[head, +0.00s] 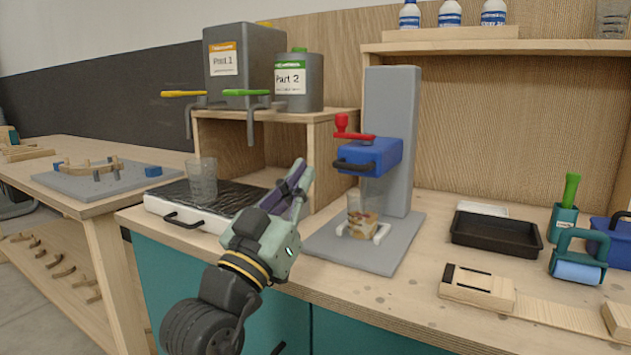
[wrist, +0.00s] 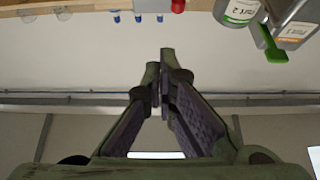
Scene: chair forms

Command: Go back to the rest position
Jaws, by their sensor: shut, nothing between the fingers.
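My gripper (head: 297,182) is raised above the front part of the workbench (head: 400,310) in the head view, pointing up and to the right. It is shut and empty. It stands in front of the wooden shelf stand and to the left of the blue press. In the wrist view my gripper (wrist: 166,62) shows its fingertips together, with wall and ceiling beyond them and nothing between. No object touches the fingers.
A clear cup (head: 202,180) stands on the black-topped tray (head: 170,218) left of my gripper. A press with a blue head (head: 370,157) holds a filled cup (head: 361,215) to the right. Grey containers Part 1 (head: 245,60) and Part 2 (head: 298,85) stand on the shelf (head: 335,116).

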